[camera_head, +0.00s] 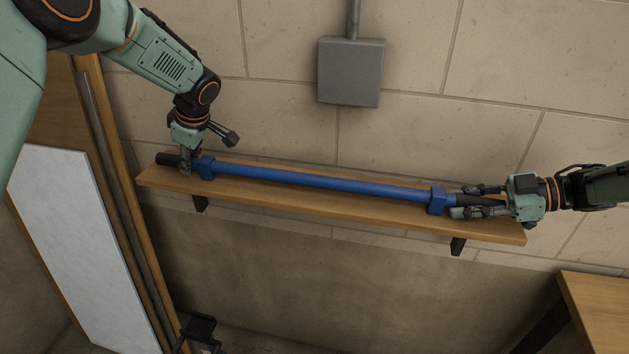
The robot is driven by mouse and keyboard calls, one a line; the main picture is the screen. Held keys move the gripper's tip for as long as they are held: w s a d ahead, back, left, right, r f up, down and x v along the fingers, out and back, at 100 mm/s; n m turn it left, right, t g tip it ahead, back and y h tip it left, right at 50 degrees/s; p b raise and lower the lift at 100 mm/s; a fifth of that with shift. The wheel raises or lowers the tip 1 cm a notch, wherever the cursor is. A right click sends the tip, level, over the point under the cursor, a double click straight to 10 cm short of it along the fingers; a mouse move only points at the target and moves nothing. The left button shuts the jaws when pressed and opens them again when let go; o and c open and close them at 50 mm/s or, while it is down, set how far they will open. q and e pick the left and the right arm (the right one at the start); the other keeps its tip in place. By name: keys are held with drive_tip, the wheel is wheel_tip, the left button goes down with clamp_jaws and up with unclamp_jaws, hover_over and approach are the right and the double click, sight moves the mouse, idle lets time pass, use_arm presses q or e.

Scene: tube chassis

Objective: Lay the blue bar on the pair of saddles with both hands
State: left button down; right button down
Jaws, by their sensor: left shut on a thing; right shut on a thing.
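The blue bar (320,181) runs lengthwise along the wooden wall shelf (330,206), with a blue block near each end and dark end grips. It appears to lie on the shelf or just above it; I cannot tell which. My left gripper (186,160) comes down from above and is shut on the bar's left dark end, just outside the left block. My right gripper (478,201) reaches in from the right and is shut on the right dark end, outside the right block. I cannot make out the pair of saddles for certain.
A grey box (350,72) with a conduit is fixed on the block wall above the shelf. A wood-framed white panel (85,250) stands at left. A small black fixture (200,328) shows at the bottom. A wooden tabletop (600,305) is at lower right.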

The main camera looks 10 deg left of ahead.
use_arm(q)
drive_tip(key=shift+w+r, duration=0.15)
use_arm(e)
drive_tip(key=shift+w+r, duration=0.15)
drive_tip(key=shift+r, duration=0.05)
use_arm(q)
drive_tip(key=shift+r, duration=0.2)
use_arm(e)
drive_tip(key=shift+r, duration=0.2)
